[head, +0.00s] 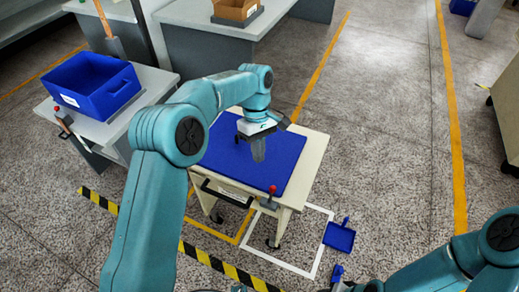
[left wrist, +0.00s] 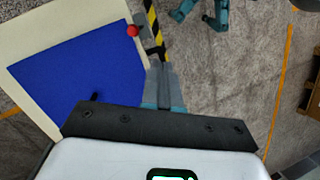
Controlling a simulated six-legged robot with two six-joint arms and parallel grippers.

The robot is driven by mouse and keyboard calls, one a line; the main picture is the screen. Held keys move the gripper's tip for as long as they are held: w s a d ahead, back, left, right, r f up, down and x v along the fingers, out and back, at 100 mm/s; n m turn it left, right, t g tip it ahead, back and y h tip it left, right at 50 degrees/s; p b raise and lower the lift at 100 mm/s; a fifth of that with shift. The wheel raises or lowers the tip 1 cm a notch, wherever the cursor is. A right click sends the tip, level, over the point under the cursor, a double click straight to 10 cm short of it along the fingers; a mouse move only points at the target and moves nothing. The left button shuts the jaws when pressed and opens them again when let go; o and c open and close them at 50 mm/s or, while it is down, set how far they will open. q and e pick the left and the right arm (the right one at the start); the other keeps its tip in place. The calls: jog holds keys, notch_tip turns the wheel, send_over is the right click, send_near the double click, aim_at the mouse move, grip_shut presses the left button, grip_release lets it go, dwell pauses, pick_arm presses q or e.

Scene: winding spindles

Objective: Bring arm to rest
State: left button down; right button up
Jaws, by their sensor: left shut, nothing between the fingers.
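My left arm comes in from the left in the head view and bends down over a small wheeled cart (head: 314,150) with a blue mat (head: 285,172) on top. My left gripper (head: 259,155) hangs above the mat, fingers pointing down, shut and empty. In the left wrist view its fingers (left wrist: 164,85) are together, with the blue mat (left wrist: 70,80) to their left. My right arm shows at the lower right of the head view; its gripper is out of the picture.
A blue bin (head: 92,85) stands on a grey table at the left. A red-knobbed lever (head: 271,195) is at the cart's front edge. A blue dustpan (head: 339,237) lies on the floor. A cardboard box (head: 236,9) sits on a bench behind. The floor at the right is mostly open.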

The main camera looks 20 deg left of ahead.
pick_arm(q)
jog(key=s+d+f+m+h+p, duration=0.1)
jog(key=s+f+m, duration=0.1)
jog(key=f, duration=0.3)
jog(key=s+d+f+m, duration=0.1)
jog(key=s+d+f, duration=0.1)
jog(key=f, duration=0.3)
jog(key=s+d+f+m+t, duration=0.1)
jog(key=s+f+m, duration=0.1)
jog(key=s, duration=0.5)
jog(key=s+d+f+m+t+h+p, duration=0.1)
jog(key=s+f+m, duration=0.1)
jog(key=s+f, duration=0.2)
jog(key=s+f+m+t+p, duration=0.1)
jog(key=s+f+m, duration=0.1)
jog(key=s, duration=0.8)
jog(key=shift+s+d+f+m+t, duration=0.15)
jog(key=shift+d+f+m+t, duration=0.15)
jog(key=shift+d+f+t, duration=0.15)
jog(key=shift+f, duration=0.1)
jog(key=shift+a, duration=0.1)
